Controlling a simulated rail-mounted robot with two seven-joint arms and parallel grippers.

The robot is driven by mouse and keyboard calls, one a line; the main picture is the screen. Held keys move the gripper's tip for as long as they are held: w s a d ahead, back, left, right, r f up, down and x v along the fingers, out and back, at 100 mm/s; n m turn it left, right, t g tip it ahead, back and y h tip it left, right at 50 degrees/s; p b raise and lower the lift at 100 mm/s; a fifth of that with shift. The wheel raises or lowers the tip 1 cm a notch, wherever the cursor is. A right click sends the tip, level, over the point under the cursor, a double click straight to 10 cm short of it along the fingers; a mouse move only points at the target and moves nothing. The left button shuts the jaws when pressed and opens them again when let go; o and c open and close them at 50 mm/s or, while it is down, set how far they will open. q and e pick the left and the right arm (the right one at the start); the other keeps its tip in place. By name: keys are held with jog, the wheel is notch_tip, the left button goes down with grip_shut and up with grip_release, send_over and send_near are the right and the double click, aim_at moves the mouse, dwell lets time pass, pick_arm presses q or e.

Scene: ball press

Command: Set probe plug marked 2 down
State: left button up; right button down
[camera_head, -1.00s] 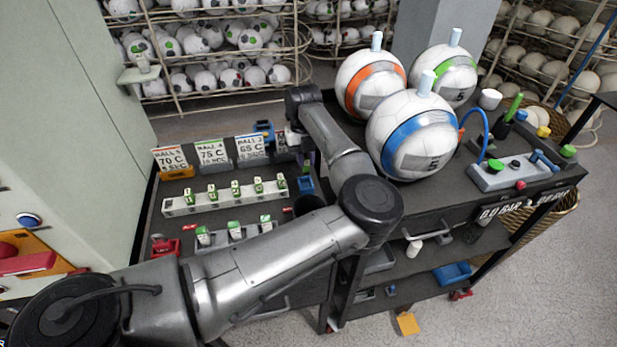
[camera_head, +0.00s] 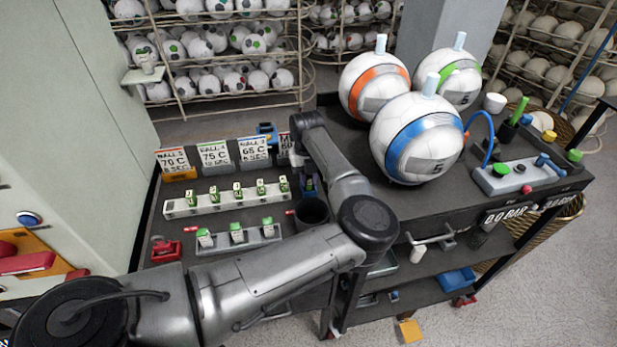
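Several green-topped white probe plugs stand in two racks on the dark bench. My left gripper (camera_head: 297,157) is beyond the back rack's right end, mostly hidden behind my own wrist. Its fingers and anything between them cannot be made out. My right gripper is out of view.
A black cup (camera_head: 312,211) is right of the racks. Balls, including the blue-banded ball (camera_head: 415,140), crowd the bench's right side. A red block (camera_head: 166,249) sits at the left.

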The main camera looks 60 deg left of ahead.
pick_arm(q)
jog(key=o, duration=0.4)
jog(key=shift+r, duration=0.1)
jog(key=shift+r+p, duration=0.2)
jog(key=shift+p, duration=0.15)
jog(key=r, duration=0.4)
jog(key=a+r, duration=0.1)
jog(key=r, duration=0.2)
jog(key=r+p, duration=0.1)
jog(key=r, duration=0.3)
jog(key=shift+w+a+r, duration=0.2)
jog(key=shift+r, duration=0.15)
